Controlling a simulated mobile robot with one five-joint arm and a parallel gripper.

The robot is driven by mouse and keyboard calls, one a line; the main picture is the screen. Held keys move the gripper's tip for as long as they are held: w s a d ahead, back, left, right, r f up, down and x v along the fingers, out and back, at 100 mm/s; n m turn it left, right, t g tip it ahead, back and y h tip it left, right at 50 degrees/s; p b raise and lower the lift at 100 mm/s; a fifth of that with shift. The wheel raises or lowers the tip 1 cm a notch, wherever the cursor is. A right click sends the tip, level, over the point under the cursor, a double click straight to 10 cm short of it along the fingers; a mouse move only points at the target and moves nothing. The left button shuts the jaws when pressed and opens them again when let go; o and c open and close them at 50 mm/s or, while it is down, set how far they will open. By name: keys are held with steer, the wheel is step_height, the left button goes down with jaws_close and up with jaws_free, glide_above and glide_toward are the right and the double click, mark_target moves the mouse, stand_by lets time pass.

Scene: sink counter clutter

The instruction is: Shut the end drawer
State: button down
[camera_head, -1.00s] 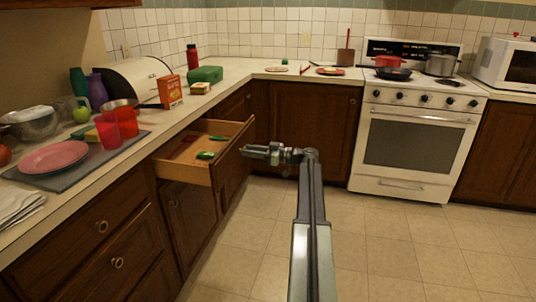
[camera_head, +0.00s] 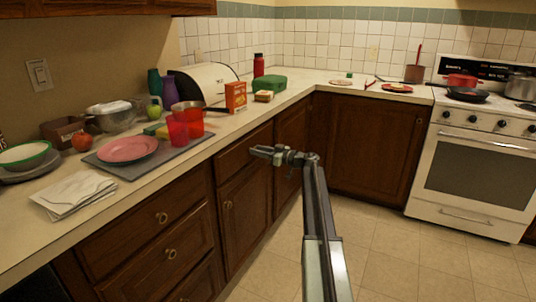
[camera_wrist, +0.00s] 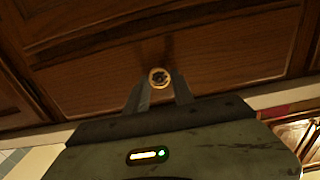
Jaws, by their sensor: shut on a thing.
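The end drawer (camera_head: 238,155) is under the counter, above a cabinet door, and its front looks flush with the cabinet face. Its inside is hidden. My gripper (camera_head: 255,151) is at the right part of the drawer front. In the wrist view, the round brass knob (camera_wrist: 160,77) sits between the tips of my gripper (camera_wrist: 160,84), with the wooden drawer front (camera_wrist: 220,65) filling the view behind it. The fingers are shut on the knob.
The counter (camera_head: 60,240) above holds a grey mat with a pink plate (camera_head: 128,149), red cups (camera_head: 187,120), a napkin stack (camera_head: 74,193) and an orange box (camera_head: 236,97). A white stove (camera_head: 475,165) stands at right. The floor (camera_head: 375,255) is clear.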

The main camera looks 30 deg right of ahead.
steer(key=shift+w+a, duration=0.35)
steer(key=shift+w, duration=0.15)
steer(key=shift+r, duration=0.1)
steer(key=c, duration=1.1)
jaws_free()
steer(key=shift+w+a, duration=0.1)
steer(key=v, duration=0.8)
